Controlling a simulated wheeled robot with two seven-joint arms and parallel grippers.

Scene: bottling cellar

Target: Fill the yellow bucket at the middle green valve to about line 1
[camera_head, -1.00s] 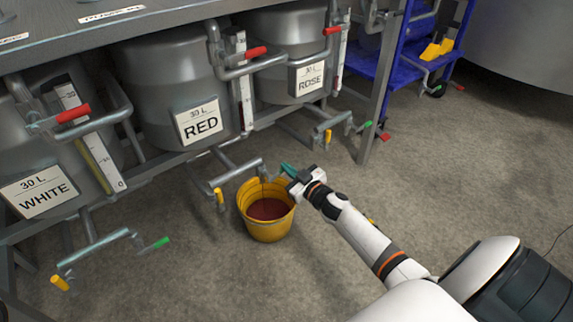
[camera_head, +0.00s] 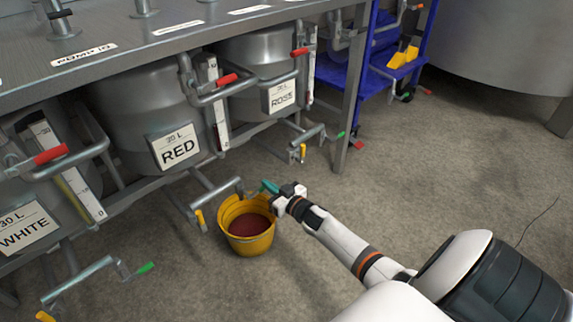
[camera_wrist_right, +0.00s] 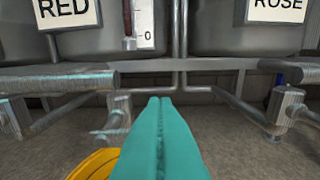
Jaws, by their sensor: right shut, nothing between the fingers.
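The yellow bucket (camera_head: 246,244) stands on the floor below the outlet pipe (camera_head: 215,194) of the RED tank, with dark red liquid (camera_head: 250,225) in it. I cannot read any line inside it or tell whether liquid is running. My right gripper (camera_head: 268,187) is shut and empty, its teal fingers just above the bucket's right rim by the pipe end. The middle green valve handle does not show clearly; the gripper may hide it. In the right wrist view the shut fingers (camera_wrist_right: 160,140) point towards the tanks, with the bucket's rim (camera_wrist_right: 95,165) at lower left. My left gripper is out of view.
The WHITE tank's green handle (camera_head: 146,267) and the ROSE tank's green handle (camera_head: 341,134) are at either side. A yellow handle (camera_head: 201,220) is left of the bucket. A blue cart (camera_head: 380,60) stands at the back. The floor (camera_head: 440,170) to the right is clear.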

